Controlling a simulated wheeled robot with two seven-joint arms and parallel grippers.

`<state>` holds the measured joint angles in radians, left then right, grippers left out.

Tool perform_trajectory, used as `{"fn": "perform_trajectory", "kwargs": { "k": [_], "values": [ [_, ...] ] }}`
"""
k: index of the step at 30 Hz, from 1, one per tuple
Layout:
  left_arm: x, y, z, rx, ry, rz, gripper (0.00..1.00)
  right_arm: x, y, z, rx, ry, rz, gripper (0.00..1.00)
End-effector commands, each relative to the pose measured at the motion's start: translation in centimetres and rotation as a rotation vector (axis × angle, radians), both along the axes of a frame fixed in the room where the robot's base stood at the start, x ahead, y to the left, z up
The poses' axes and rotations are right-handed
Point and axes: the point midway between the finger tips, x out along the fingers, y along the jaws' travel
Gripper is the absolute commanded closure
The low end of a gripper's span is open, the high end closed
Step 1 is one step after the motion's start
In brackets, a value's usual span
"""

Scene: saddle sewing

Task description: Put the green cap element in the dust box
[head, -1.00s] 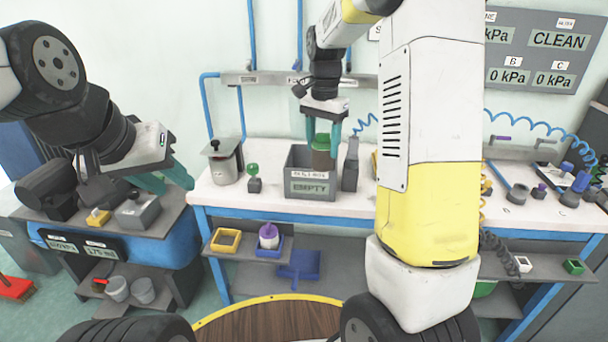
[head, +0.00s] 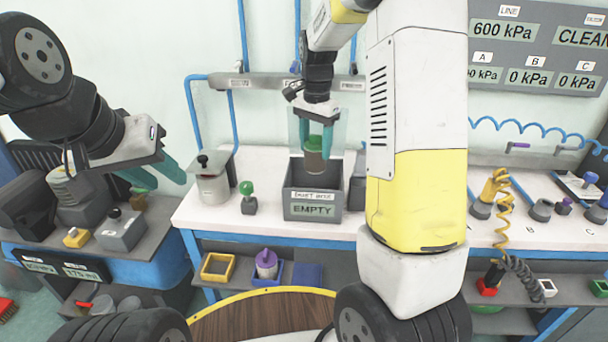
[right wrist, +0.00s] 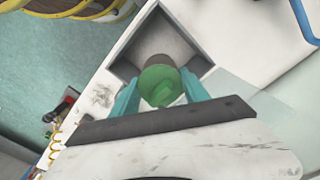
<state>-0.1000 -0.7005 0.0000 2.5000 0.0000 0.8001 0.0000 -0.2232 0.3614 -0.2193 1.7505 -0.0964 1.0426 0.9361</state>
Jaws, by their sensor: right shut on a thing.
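The green cap element (head: 314,152) has a green top and a greyish-brown body. My right gripper (head: 317,150) is shut on it and holds it upright above the opening of the dust box (head: 313,210), a grey open box labelled EMPTY on the white bench. In the right wrist view the green cap element (right wrist: 160,84) sits between the teal fingers (right wrist: 162,92), with the box's walls (right wrist: 128,68) around and below it. My left gripper (head: 160,178) is at the left, above the side shelf; its teal fingers overlap in the view and nothing shows between them.
A metal canister (head: 212,178) and a small green-knobbed piece (head: 247,197) stand left of the box. A dark block stands right of it. A yellow tray (head: 217,267) and a purple-topped bottle (head: 266,263) sit on the shelf below.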

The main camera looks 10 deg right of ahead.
Motion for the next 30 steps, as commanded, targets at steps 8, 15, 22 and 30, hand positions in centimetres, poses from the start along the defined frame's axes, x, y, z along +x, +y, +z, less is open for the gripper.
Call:
{"fn": "perform_trajectory", "kwargs": {
  "k": [8,15,22,30],
  "values": [
    [0.0,0.0,0.0,0.0,0.0,0.0,0.64,-0.1,0.0,-6.6,0.0,0.004,-0.001,0.89],
    [0.0,0.0,0.0,0.0,0.0,0.0,0.64,0.0,0.0,-8.8,0.0,0.003,-0.001,0.89],
    [0.0,0.0,0.0,0.0,0.001,0.0,0.64,0.0,0.0,-12.1,0.0,0.001,0.0,0.89],
    [0.0,0.0,0.0,0.0,0.0,0.0,0.64,0.0,0.0,-12.5,0.001,-0.001,0.0,0.89]
  ]
}}
